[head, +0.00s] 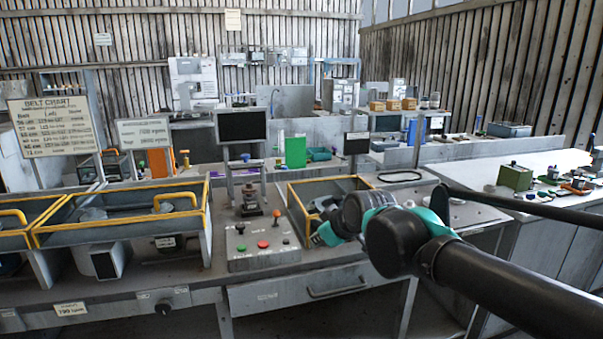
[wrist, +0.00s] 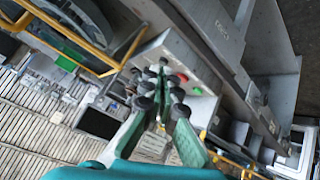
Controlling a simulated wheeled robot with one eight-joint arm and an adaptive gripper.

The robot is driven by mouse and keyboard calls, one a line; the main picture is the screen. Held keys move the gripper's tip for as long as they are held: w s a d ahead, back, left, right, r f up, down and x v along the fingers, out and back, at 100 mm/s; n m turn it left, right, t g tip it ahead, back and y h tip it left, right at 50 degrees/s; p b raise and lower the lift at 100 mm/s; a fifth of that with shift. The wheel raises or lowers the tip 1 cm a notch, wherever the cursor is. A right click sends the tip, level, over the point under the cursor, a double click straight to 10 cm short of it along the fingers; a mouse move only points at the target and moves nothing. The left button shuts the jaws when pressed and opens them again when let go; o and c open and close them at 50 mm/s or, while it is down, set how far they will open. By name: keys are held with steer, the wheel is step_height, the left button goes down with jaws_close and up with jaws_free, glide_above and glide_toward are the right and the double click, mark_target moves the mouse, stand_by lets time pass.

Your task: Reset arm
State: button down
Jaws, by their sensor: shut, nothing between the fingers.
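My arm (head: 480,275), dark grey with teal joints, reaches in from the lower right of the head view. My gripper (head: 328,235) is at its far end, in front of the yellow-rimmed open housing on the right (head: 330,183) and just right of the control box (head: 262,262). The arm partly hides the gripper there. In the wrist view my gripper (wrist: 165,100) has teal fingers with dark pads that come together, shut and empty. The control box with its coloured buttons (wrist: 197,90) shows behind the fingers.
A longer yellow-rimmed guard (head: 120,215) stands on the left of the bench. A small monitor (head: 242,125) stands behind the control box. A drawer with a handle (head: 310,290) is below the bench top. A white side table (head: 540,175) with small parts is at the right.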

steer(key=s+d+f+m+g+h, duration=0.2)
steer(key=s+d+f+m, duration=0.2)
steer(key=d+f, duration=0.3)
steer(key=s+d+f+m+g+h, duration=0.2)
steer(key=d+f+m, duration=0.4)
steer(key=f, duration=0.7)
steer(key=shift+s+d+f+g, duration=0.15)
steer(key=shift+s+d+g, duration=0.15)
steer(key=shift+s+d, duration=0.6)
